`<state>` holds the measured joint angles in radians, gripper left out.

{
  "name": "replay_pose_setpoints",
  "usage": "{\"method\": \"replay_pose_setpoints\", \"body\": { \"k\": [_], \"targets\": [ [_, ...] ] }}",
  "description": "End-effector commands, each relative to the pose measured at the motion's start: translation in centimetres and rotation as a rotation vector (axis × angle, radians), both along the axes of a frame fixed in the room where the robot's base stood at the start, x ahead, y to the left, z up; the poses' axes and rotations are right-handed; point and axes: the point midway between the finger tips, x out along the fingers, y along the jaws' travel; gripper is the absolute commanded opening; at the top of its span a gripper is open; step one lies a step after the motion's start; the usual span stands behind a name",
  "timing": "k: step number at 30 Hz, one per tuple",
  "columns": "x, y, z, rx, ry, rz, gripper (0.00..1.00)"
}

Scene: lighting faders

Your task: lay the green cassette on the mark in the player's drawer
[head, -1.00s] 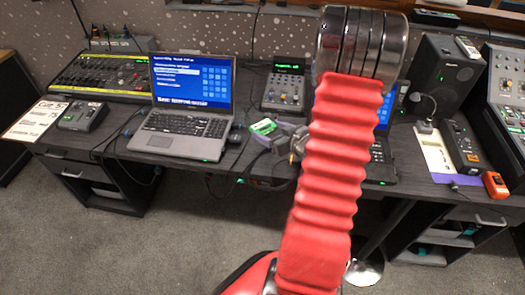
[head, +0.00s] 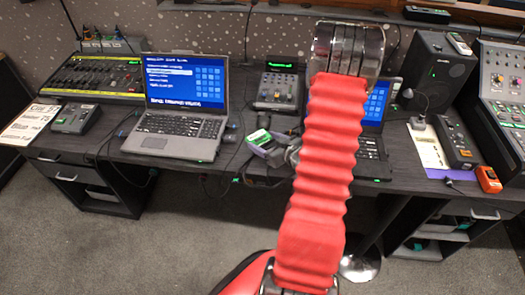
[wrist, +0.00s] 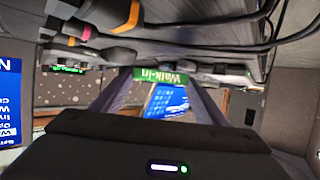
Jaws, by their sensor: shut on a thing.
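The green cassette (head: 258,136) is held at the tips of my gripper (head: 267,143), near the front edge of the desk and to the right of the left laptop. In the wrist view the cassette (wrist: 160,75) lies across between my two grey fingers (wrist: 160,83), its "Walk-in" label upside down. My gripper is shut on it. I cannot pick out the player's drawer or its mark in either view. My red ribbed arm covers part of the desk to the right of the cassette.
An open laptop (head: 180,122) stands left of the gripper and another (head: 372,145) right, partly behind my arm. A small mixer (head: 278,88) sits behind the cassette. A speaker (head: 435,72) and an orange box (head: 488,179) are at right. Cables hang at the desk's front.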

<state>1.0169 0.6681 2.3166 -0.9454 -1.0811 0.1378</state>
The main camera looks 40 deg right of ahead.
Motion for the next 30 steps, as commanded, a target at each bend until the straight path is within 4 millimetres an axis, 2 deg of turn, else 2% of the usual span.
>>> {"method": "replay_pose_setpoints", "body": {
  "k": [13, 24, 30],
  "targets": [
    [0.0, 0.0, -0.5, 0.0, 0.0, 0.0, 0.44],
    [0.0, 0.0, -4.0, 0.001, 0.0, 0.001, 0.44],
    [0.1, 0.0, -4.4, -0.002, -0.002, 0.001, 0.44]
  ]
}}
